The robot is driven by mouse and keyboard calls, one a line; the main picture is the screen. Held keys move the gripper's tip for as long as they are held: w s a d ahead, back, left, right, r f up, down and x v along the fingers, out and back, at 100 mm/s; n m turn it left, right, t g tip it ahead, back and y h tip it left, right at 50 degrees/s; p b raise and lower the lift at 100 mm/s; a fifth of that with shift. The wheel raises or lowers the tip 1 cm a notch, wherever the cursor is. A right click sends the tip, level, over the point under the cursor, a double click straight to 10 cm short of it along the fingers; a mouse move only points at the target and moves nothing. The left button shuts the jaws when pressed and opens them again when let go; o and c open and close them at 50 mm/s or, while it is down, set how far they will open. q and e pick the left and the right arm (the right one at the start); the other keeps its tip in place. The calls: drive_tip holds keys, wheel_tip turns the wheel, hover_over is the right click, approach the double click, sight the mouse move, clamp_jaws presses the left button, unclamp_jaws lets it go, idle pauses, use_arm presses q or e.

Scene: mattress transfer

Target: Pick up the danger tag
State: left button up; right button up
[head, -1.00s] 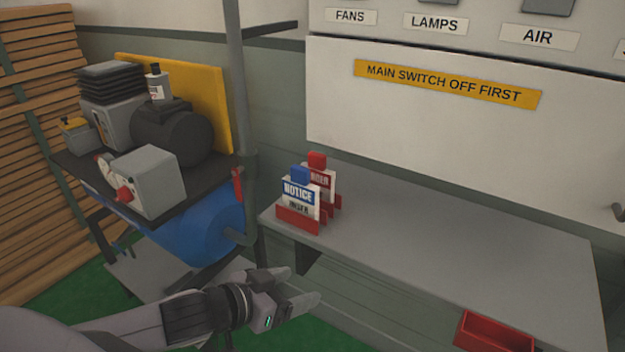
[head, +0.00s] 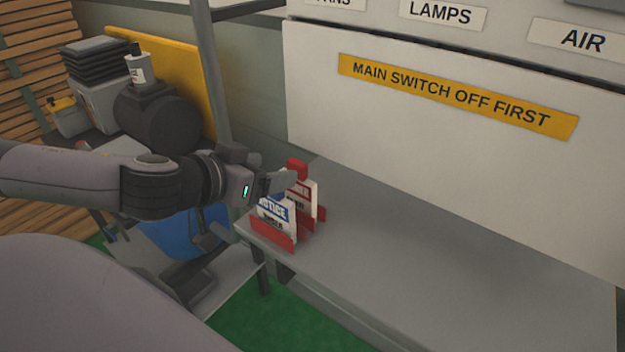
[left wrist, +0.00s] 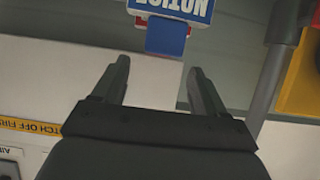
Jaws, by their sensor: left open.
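The danger tag (head: 304,192), white with red lettering and a red top tab, stands upright in a red rack (head: 272,234) at the shelf's left end. The notice tag (head: 277,214), white and blue, stands in front of it. My left gripper (head: 268,172) is open and empty, just left of the tags, with a finger overlapping the notice tag's top in the head view. In the left wrist view, the notice tag (left wrist: 178,10) shows upside down, its blue tab beyond the open fingers (left wrist: 158,68). I cannot make out the danger tag there. My right gripper is not in view.
The grey shelf (head: 430,245) is clear to the right of the rack. A white panel with a yellow label (head: 455,95) rises behind it. A grey post (head: 208,80) and a compressor (head: 160,115) stand left, close to my left arm.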

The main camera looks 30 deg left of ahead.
sight(294, 164)
use_arm(q)
drive_tip(key=shift+w+f+b, duration=0.35)
drive_tip(key=shift+w+b, duration=0.05)
drive_tip(key=shift+b, duration=0.7)
drive_tip(key=shift+w+b, duration=0.35)
drive_tip(key=shift+b, duration=0.25)
drive_tip(key=shift+w+d+f, duration=0.1)
drive_tip(key=shift+w+d, duration=0.05)
drive_tip(key=shift+w, duration=0.35)
drive_tip(key=shift+p+x, duration=0.4)
drive_tip(key=shift+x, duration=1.75)
clamp_jaws()
